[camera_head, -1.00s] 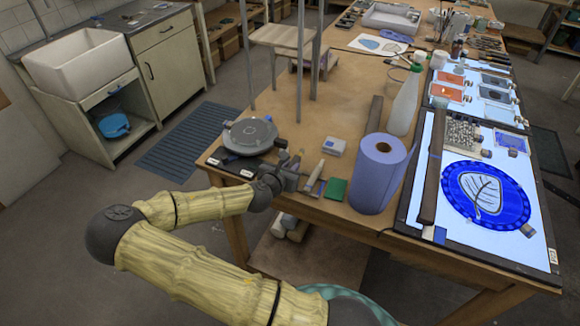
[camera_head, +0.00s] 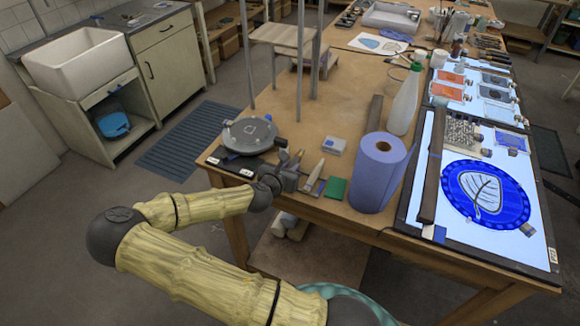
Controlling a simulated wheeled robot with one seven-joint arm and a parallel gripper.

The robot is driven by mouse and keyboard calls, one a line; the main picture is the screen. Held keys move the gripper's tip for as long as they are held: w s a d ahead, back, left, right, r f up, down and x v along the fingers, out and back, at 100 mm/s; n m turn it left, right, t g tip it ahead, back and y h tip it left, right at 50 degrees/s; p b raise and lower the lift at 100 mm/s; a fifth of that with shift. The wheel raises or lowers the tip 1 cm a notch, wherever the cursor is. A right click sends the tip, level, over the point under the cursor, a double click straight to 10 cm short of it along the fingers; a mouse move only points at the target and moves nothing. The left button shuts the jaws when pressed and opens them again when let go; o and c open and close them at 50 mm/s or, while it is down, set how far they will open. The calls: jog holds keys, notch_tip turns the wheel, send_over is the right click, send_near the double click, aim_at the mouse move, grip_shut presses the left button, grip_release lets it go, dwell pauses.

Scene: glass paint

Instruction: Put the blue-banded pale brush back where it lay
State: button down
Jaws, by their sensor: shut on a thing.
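My gripper (camera_head: 298,180) is at the near left end of the wooden table, low over the top, between the round grey turntable and the green block. It is shut on a slim pale thing (camera_head: 315,173), which I take for the pale brush. This stands out at a slant just right of the jaws. Its blue band is too small to make out. The fingertips are small and partly hidden by my wrist. I cannot tell whether the brush touches the table.
A round grey turntable (camera_head: 249,134) is left of my gripper. A lit panel (camera_head: 418,207) with a blue glass disc (camera_head: 460,181) lies farther right.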

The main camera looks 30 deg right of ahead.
jog(key=shift+a+f, duration=0.1)
jog(key=shift+f, duration=0.45)
dwell(1.0)
jog(key=c, duration=1.2)
grip_release()
jog(key=shift+s, duration=0.1)
jog(key=b+v, duration=0.1)
jog(key=v, duration=1.6)
jog(key=shift+r+b, duration=0.15)
jog(key=shift+b, duration=0.15)
jog(key=shift+s, duration=0.1)
